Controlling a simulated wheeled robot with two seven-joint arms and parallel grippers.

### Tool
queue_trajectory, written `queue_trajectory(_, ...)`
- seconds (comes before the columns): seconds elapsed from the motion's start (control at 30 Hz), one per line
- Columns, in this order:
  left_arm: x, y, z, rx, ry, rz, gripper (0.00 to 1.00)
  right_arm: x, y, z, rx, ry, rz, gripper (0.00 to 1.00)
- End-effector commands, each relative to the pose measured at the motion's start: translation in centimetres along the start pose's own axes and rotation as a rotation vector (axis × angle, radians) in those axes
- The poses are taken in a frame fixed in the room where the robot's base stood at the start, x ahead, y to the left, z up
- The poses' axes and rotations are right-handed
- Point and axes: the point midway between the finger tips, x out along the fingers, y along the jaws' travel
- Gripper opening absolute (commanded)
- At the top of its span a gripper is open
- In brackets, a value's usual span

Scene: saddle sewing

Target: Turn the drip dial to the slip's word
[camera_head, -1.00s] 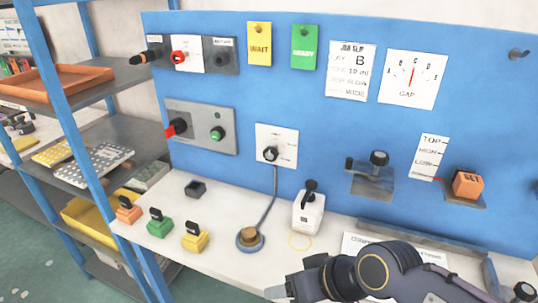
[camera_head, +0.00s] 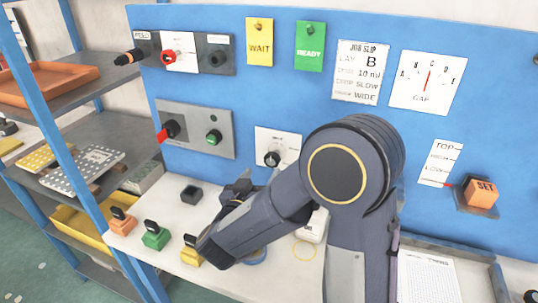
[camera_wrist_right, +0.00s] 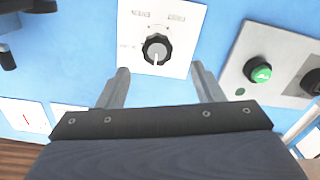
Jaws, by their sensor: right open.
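The drip dial (camera_head: 272,158) is a black knob on a white plate on the blue board, partly covered by my right arm in the head view. In the right wrist view the dial (camera_wrist_right: 157,50) shows whole, its white pointer line toward the bottom of that picture; the plate's small labels are unreadable. My right gripper (camera_wrist_right: 160,70) is open and empty, its fingers apart on either side below the dial, not visibly touching it. In the head view it (camera_head: 240,188) is mostly hidden behind my arm. The job slip (camera_head: 359,72) has a line reading SLOW. My left gripper is out of view.
A grey panel (camera_head: 185,112) with a green button and red-handled switch is beside the dial. Orange, green (camera_head: 156,237) and yellow blocks stand on the white bench below. A white dispenser (camera_head: 313,228) is partly behind my arm. Blue shelving (camera_head: 62,150) stands at the left.

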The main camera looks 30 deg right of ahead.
Motion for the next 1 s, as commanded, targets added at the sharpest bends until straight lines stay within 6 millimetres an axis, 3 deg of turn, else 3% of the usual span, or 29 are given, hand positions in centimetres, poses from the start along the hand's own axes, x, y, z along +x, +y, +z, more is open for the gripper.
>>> queue_trajectory(0.13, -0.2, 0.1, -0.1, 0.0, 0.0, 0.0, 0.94, 1.1, 0.3, -0.1, -0.014, 0.006, 0.022, 0.61)
queue_trajectory(0.53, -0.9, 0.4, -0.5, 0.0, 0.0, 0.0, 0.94, 6.9, 0.4, -0.1, -0.009, 0.006, 0.018, 0.61)
queue_trajectory(0.9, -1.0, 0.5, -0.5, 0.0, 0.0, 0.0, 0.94, 7.7, 0.3, -0.1, -0.009, 0.006, 0.015, 0.61)
queue_trajectory(1.0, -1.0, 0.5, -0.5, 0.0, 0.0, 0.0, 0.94, 7.7, 0.3, -0.1, -0.009, 0.006, 0.015, 0.49)
